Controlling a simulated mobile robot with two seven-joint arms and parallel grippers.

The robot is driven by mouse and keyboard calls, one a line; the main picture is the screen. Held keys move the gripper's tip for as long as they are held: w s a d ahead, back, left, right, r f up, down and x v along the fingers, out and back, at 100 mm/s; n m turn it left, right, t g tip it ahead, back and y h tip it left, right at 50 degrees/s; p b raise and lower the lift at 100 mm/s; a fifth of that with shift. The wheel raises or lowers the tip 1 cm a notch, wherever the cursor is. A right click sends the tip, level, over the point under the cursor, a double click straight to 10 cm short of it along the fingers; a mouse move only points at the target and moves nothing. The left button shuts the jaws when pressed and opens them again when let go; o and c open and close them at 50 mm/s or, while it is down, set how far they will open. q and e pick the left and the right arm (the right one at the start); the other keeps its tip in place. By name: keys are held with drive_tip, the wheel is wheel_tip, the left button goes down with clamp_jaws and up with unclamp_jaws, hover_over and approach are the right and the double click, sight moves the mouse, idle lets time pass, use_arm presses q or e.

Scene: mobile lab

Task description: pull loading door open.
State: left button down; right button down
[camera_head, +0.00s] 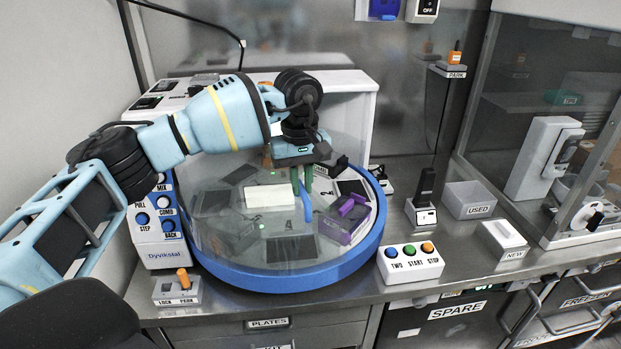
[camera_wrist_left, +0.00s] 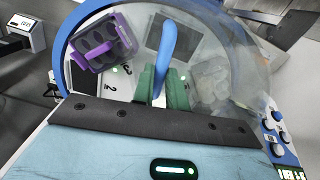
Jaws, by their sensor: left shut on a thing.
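The loading door appears to be the clear cover (camera_head: 222,232) over the round, blue-rimmed machine (camera_head: 300,280); how far it stands open I cannot tell. Its curved blue handle (camera_head: 307,222) stands near the middle of the round opening. My left gripper (camera_head: 302,186) reaches over the machine from the left, its green fingers shut on the handle. In the left wrist view the handle (camera_wrist_left: 167,45) passes between the fingers (camera_wrist_left: 163,88), and the clear cover (camera_wrist_left: 235,60) curves to the right. My right gripper is not in view.
Inside the machine are numbered slots, a white block (camera_head: 269,196) and a purple rack (camera_head: 345,222). A three-button box (camera_head: 410,262) stands just right of the rim. A lock/park lever box (camera_head: 177,288) is at the front left. A used bin (camera_head: 468,199) stands farther right.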

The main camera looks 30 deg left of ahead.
use_arm(q)
drive_tip(key=shift+s+a, duration=0.25)
drive_tip(key=shift+a, duration=0.05)
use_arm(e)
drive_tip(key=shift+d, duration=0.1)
use_arm(q)
drive_tip(key=c, duration=1.4)
unclamp_jaws()
wheel_tip(320, 180, up, 8)
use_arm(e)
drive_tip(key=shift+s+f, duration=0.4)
use_arm(q)
drive_tip(key=shift+a+f, duration=0.1)
